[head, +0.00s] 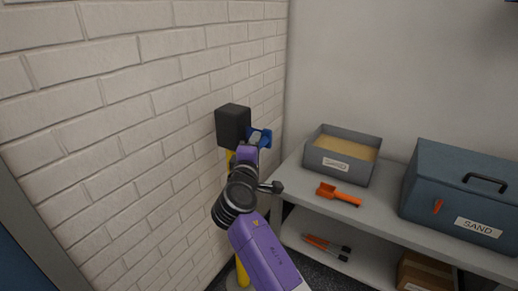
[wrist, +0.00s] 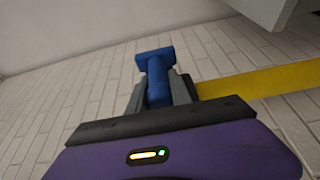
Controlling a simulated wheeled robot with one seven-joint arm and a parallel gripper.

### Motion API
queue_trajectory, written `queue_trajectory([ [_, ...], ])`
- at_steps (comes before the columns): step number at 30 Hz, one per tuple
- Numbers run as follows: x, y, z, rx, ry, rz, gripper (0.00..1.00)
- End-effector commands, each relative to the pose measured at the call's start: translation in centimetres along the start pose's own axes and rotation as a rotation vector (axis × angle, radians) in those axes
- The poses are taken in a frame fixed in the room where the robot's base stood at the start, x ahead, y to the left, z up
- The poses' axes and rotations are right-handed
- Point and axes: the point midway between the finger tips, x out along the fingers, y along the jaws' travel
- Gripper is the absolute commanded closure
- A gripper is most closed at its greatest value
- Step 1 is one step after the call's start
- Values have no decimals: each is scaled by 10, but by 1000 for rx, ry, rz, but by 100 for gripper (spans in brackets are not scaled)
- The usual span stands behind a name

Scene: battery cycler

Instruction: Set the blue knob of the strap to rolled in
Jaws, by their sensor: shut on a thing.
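The blue knob (wrist: 157,85) shows in the wrist view with a wider blue end beyond my fingertips. My gripper (wrist: 158,97) is shut on it, one grey finger on each side. In the head view the blue knob (head: 264,136) is just beyond my gripper (head: 257,143), at the right side of a dark box (head: 233,125) by the brick wall. My arm hides part of the yellow piece under the box in the head view.
A grey shelf (head: 390,213) stands to the right of my arm. It carries an open tray of sand (head: 345,156), an orange scoop (head: 338,194) and a blue-grey box marked SAND (head: 463,190). Orange-and-black tools and a cardboard box lie below. The brick wall is close on the left.

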Motion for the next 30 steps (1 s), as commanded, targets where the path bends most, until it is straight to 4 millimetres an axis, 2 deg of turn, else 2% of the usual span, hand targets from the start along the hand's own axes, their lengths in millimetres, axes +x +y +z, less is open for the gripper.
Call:
queue_trajectory([
  [14, 0, -2, -3, -1, 1, -3, 100],
  [15, 0, -2, -3, -1, 1, -3, 72],
  [18, 0, -2, -2, -1, 1, -3, 53],
  [30, -5, -1, -2, 0, 1, -1, 53],
])
